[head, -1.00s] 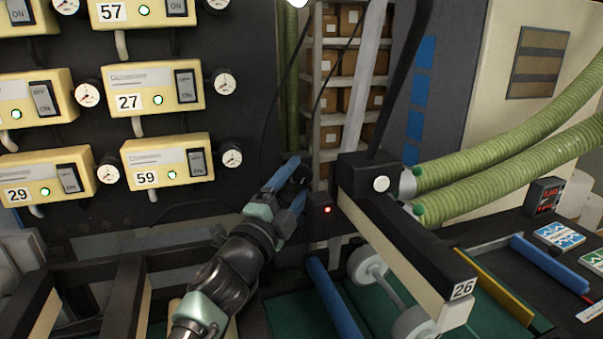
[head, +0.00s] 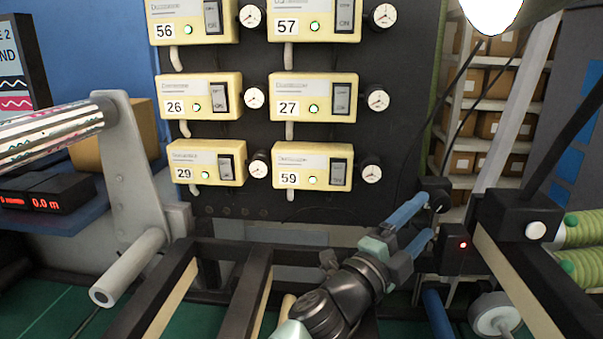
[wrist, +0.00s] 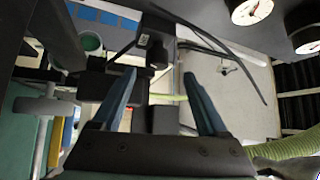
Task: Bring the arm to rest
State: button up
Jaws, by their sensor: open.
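My gripper (head: 428,216) is open, with two blue fingers apart and nothing between them. In the head view it is low right of centre, pointing up and to the right. Its tips are close to a black box with a red light (head: 454,248); I cannot tell whether they touch. In the wrist view the gripper (wrist: 159,76) also shows empty, with dark machine parts beyond the fingers. My dark arm reaches up from the bottom edge in the head view.
A panel of numbered yellow switch boxes (head: 313,172) with dials stands behind. Dark frame bars (head: 250,290) lie left of my arm. A dark arm with a roller (head: 495,315) is at right, near green hoses (head: 580,268). A grey bracket (head: 135,180) holds a shiny roll at left.

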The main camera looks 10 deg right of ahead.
jog(key=s+a+r+n+t+y, duration=0.1)
jog(key=a+r+n+t+y, duration=0.2)
jog(key=r+n, duration=0.4)
jog(key=a+r+n+t+y, duration=0.2)
jog(key=r+n+t+y, duration=0.1)
jog(key=r+n+t, duration=0.4)
jog(key=s+a+f+n+g+y, duration=0.2)
jog(key=a+f+n+y, duration=0.4)
jog(key=a, duration=0.4)
jog(key=s+a+f+n+g+y, duration=0.25)
jog(key=a+f+n+y, duration=0.35)
jog(key=a, duration=0.5)
jog(key=s+r+n+t+b, duration=0.1)
jog(key=s+r+t+b, duration=0.8)
jog(key=r, duration=0.9)
jog(key=s+t, duration=0.2)
jog(key=s, duration=0.2)
jog(key=shift+d+r+h, duration=0.15)
jog(key=shift+h, duration=0.15)
